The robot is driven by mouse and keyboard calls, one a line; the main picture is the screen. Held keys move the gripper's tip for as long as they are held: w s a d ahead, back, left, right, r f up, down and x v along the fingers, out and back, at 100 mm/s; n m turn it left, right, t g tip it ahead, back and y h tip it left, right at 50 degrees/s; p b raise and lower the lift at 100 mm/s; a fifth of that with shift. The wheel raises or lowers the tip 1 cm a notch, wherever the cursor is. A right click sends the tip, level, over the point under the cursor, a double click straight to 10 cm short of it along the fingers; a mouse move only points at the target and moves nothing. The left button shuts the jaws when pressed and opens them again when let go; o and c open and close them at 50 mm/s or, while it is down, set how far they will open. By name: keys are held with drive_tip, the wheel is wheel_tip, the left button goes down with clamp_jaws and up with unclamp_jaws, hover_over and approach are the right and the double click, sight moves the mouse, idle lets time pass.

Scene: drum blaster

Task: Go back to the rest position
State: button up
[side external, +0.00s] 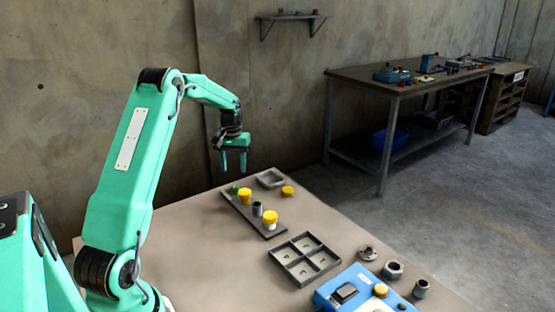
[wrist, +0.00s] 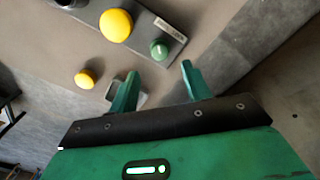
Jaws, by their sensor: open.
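My gripper (side external: 233,168) hangs from my raised green arm, fingers down, above the back left of the table. Its two fingers (wrist: 159,72) are apart with nothing between them in the wrist view. Below it, a dark rack (side external: 265,231) bears two yellow-topped pieces (side external: 245,196) (side external: 270,219), a grey cylinder (side external: 257,209) and a green piece (side external: 234,189). The wrist view shows a yellow top (wrist: 115,25) and the green piece (wrist: 159,49) close beyond the fingertips. The gripper is clear of them in the side view.
A small grey tray (side external: 260,181) and a loose yellow piece (side external: 287,190) lie near the back edge. A four-compartment tray (side external: 304,236), a blue device (side external: 338,304) and several metal parts (side external: 393,270) stand toward the front right. The table's left part is bare.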

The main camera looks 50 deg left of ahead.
drive_tip(key=shift+r, duration=0.25)
drive_tip(key=shift+d+r, duration=0.35)
drive_tip(key=s+d+r+m+t+y, duration=0.1)
drive_tip(key=s+d+r+m, duration=0.1)
drive_tip(key=d+r, duration=0.65)
drive_tip(key=s+d+r+m+t, duration=0.15)
drive_tip(key=d+r, duration=0.35)
drive_tip(key=d, duration=0.6)
drive_tip(key=s+d+m+t+h, duration=0.1)
drive_tip(key=s+d+m+t, duration=0.2)
drive_tip(key=s+d, duration=1.1)
drive_tip(key=shift+s+d+r+m, duration=0.3)
drive_tip(key=shift+s+r+m, duration=0.05)
drive_tip(key=shift+s+m, duration=1.05)
